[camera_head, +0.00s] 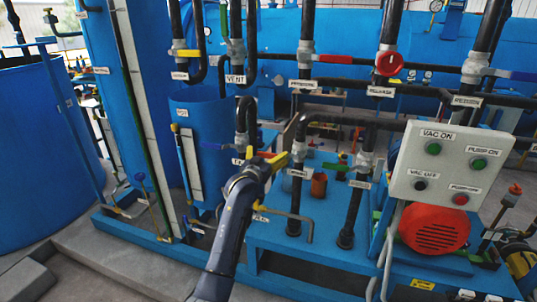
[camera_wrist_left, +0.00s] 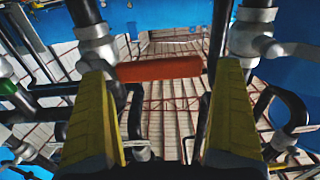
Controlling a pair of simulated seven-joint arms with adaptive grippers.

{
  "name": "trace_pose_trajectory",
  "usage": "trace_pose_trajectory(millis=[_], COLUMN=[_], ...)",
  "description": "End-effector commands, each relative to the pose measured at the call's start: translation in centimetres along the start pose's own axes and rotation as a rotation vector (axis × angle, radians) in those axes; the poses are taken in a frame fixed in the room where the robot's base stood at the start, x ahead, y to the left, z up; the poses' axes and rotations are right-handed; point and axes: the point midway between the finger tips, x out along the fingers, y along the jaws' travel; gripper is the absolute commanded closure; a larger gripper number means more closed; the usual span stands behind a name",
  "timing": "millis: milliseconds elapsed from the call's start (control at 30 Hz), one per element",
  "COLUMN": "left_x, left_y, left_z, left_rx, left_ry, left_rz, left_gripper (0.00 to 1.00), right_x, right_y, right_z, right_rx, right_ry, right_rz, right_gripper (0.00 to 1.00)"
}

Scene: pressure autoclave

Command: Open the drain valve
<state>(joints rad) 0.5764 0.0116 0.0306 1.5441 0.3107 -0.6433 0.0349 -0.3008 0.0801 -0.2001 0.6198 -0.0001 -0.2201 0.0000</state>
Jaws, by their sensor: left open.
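My left gripper (camera_head: 270,160) has yellow fingers and is in front of the pipes at the middle of the head view. In the left wrist view the gripper (camera_wrist_left: 160,125) is open, with its fingers spread apart. A red-orange lever handle (camera_wrist_left: 160,69) lies crosswise beyond the gap between the fingers, joined to a grey valve body (camera_wrist_left: 97,45) at the left. I cannot tell whether a finger touches it. Several pipe valves have small white labels, most too small to read, so I cannot tell which is the drain valve. My right gripper is not in view.
A grey control box (camera_head: 449,167) with push buttons stands at the right, above a red motor (camera_head: 435,230). A blue tank (camera_head: 40,160) stands at the left. Bare floor shows at the lower left.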

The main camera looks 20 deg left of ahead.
Motion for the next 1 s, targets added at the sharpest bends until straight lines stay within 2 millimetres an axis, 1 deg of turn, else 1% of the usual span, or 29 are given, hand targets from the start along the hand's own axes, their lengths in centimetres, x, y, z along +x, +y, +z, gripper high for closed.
trace_pose_trajectory(millis=[200, 567, 1000], left_x=[1.02, 1.18, 1.16], left_y=[0.02, 0.02, 0.02], left_z=[0.0, -0.01, 0.03], left_rx=[0.001, 0.001, 0.001], left_ry=[0.0, 0.0, -0.001], left_rz=[0.0, 0.0, 0.0], left_gripper=[0.0, 0.0, 0.51], right_x=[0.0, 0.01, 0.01], right_y=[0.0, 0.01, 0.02], right_z=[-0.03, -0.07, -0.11], right_rx=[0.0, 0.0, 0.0], right_ry=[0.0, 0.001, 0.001], right_rz=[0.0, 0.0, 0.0], right_gripper=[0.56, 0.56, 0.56])
